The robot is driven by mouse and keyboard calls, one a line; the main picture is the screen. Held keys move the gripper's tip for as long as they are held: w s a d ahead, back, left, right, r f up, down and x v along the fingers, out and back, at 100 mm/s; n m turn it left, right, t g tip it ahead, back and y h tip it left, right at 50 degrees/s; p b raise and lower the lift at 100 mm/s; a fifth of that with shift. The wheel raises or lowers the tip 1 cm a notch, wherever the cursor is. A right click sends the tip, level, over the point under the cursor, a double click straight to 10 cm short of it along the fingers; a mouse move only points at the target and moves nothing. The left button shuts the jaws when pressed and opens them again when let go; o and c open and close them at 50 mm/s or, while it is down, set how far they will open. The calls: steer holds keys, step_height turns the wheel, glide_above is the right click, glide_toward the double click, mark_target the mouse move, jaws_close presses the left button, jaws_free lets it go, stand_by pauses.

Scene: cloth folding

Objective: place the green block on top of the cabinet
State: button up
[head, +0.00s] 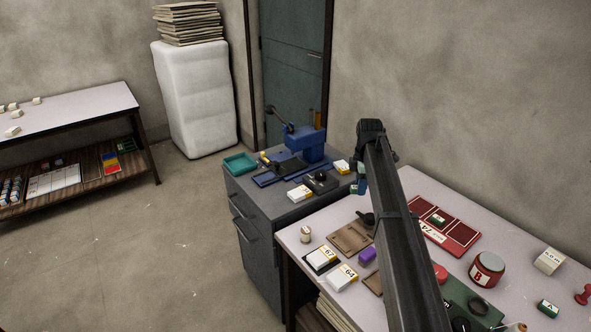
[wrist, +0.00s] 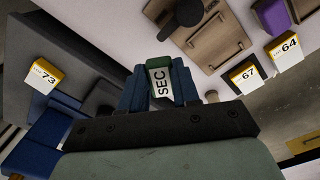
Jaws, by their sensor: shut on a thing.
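My gripper (head: 361,182) is shut on a green block with a white "SEC" label. In the wrist view the block (wrist: 159,64) sits between the blue fingers of my gripper (wrist: 160,82). In the head view the block (head: 354,189) is small and partly hidden by the fingers. The dark grey cabinet (head: 243,215) stands left of the table, with drawer handles on its front. My gripper is near the cabinet's right side, by the border with the table. Its exact height above the surfaces cannot be told.
The cabinet top holds a blue vise (head: 305,143), a teal tray (head: 240,163), a black device (head: 321,182) and yellow-white boxes (head: 300,193). The table (head: 410,183) carries a red tray (head: 462,238), a red jar (head: 487,268), another green block (head: 547,308) and a purple block (head: 367,256).

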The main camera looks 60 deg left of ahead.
mark_target(282, 204)
steer(key=s+a+r+n, duration=0.2)
steer(key=s+a+n, duration=0.3)
steer(key=s+a, duration=1.35)
steer(key=shift+s+d+f+n, duration=0.15)
steer(key=shift+f+n, duration=0.25)
steer(key=shift+f, duration=1.25)
steer(key=shift+s+a+f+n, duration=0.1)
steer(key=shift+f+n, duration=0.3)
steer(key=shift+f, duration=1.3)
steer(key=shift+s+d+f+n, duration=0.15)
steer(key=shift+f+n, duration=0.25)
steer(key=shift+f, duration=1.25)
steer(key=shift+a+f, duration=0.1)
steer(key=shift+f, duration=0.05)
steer(key=o, duration=1)
step_height(282, 204, up, 12)
steer(key=shift+r, duration=0.2)
